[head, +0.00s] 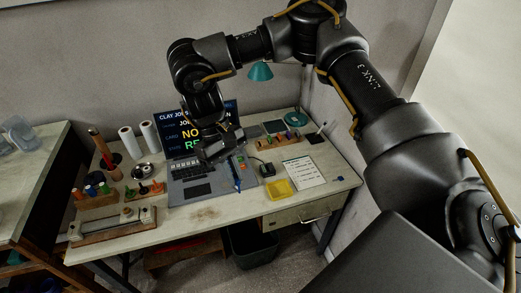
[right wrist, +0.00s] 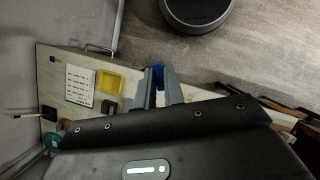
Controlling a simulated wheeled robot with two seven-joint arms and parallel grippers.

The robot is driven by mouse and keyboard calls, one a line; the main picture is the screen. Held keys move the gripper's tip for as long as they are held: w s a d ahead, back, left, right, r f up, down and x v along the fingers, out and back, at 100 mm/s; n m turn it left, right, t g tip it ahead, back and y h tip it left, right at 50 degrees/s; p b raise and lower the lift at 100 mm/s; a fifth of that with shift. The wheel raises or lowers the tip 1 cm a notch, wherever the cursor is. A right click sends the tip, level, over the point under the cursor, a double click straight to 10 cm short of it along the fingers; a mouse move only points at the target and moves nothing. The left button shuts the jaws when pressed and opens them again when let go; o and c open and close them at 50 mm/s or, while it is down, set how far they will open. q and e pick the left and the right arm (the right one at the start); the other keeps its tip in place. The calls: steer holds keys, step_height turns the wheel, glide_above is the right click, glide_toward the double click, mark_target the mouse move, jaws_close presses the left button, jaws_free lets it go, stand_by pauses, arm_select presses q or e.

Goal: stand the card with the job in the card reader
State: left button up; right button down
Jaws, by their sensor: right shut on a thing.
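My right gripper (head: 235,168) is over the right part of the grey job station (head: 180,192), shut on a slim blue card (head: 237,184) that points down. The right wrist view shows the blue card (right wrist: 158,70) between the two grey fingers (right wrist: 158,90). It is seen nearly edge-on, so its print cannot be read. The station's dark screen (head: 174,128) shows large text, partly hidden by my arm. A small black box (head: 267,170), perhaps the card reader, stands right of the gripper; it shows in the right wrist view (right wrist: 109,106). My left gripper is not in view.
A yellow tray (head: 278,189) and a white printed sheet (head: 300,173) lie to the right. Racks with coloured pieces (head: 96,194), white rolls (head: 131,142) and a wooden board (head: 113,224) fill the left. The table's front middle is clear.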

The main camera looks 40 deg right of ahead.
steer(key=w+d+f+n+t+h, duration=0.1)
steer(key=w+f+n+t+h, duration=0.1)
steer(key=w+f+n, duration=0.35)
steer(key=w+f+n+t+h, duration=0.2)
steer(key=w+n, duration=0.4)
steer(key=n, duration=0.5)
steer(key=shift+w+d+f+n+t+y+b, duration=0.65)
steer(key=shift+d+f+n, duration=1.55)
steer(key=shift+d, duration=1.55)
steer(key=shift+w+d+f+n+t+y+b, duration=0.4)
steer(key=shift+d+f+n+t, duration=0.5)
steer(key=shift+d+f+n, duration=2.1)
steer(key=shift+w+d+f+n+t+y+b, duration=0.7)
steer(key=shift+d+n, duration=1.15)
steer(key=shift+d, duration=2.65)
steer(key=shift+f+h, duration=0.25)
steer(key=shift+f, duration=0.45)
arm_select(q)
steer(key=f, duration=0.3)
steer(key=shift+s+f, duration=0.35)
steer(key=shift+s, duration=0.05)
arm_select(e)
steer(key=shift+s, duration=0.1)
steer(key=shift+w+d, duration=0.1)
steer(key=shift+w, duration=0.1)
